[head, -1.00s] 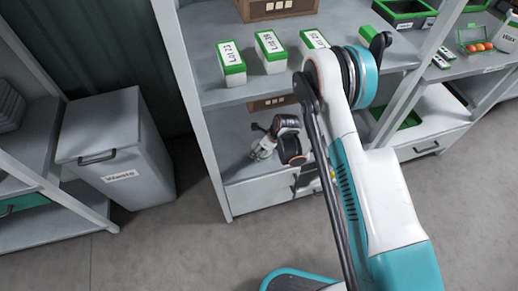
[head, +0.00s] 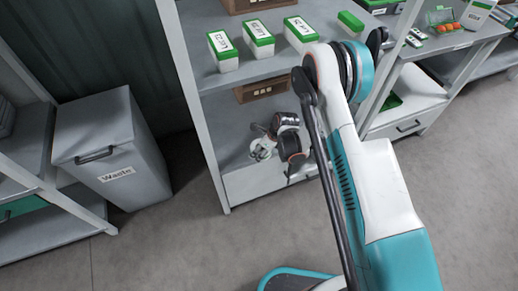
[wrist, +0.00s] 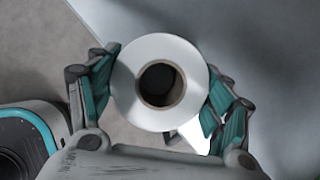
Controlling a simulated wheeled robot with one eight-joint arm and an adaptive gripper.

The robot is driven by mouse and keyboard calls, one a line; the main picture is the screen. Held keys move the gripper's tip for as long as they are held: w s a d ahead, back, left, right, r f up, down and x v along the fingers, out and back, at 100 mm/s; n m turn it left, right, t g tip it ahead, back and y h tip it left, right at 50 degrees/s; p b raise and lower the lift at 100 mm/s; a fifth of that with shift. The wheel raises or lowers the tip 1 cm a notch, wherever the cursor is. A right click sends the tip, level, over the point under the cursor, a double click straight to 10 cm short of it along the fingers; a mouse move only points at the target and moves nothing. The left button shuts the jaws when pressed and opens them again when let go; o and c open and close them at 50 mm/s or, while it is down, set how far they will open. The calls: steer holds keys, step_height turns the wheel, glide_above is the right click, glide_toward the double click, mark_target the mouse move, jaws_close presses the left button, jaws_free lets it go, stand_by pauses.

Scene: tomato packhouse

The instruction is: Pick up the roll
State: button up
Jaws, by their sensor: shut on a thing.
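The roll (wrist: 160,47) is a white ring with a dark hollow core, seen end-on in the wrist view. My gripper (wrist: 162,82) is shut on it, with one teal-padded finger on each side. A white loose piece shows below the roll at its right. In the head view my gripper (head: 262,148) is over the lower shelf (head: 228,148), near its front left. The roll is small and hard to make out there. I cannot tell whether it touches the shelf.
The upper shelf (head: 268,68) above my gripper holds several green-and-white boxes (head: 258,40). A cardboard box (head: 262,90) stands at the back of the lower shelf. A grey waste bin (head: 118,155) stands on the left, with clear floor in front.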

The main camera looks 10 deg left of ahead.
steer(key=o, duration=1.3)
steer(key=shift+c, duration=0.2)
steer(key=shift+r, duration=0.15)
steer(key=v, duration=1.1)
steer(key=shift+d+r, duration=0.25)
steer(key=shift+r, duration=0.05)
steer(key=shift+s, duration=0.1)
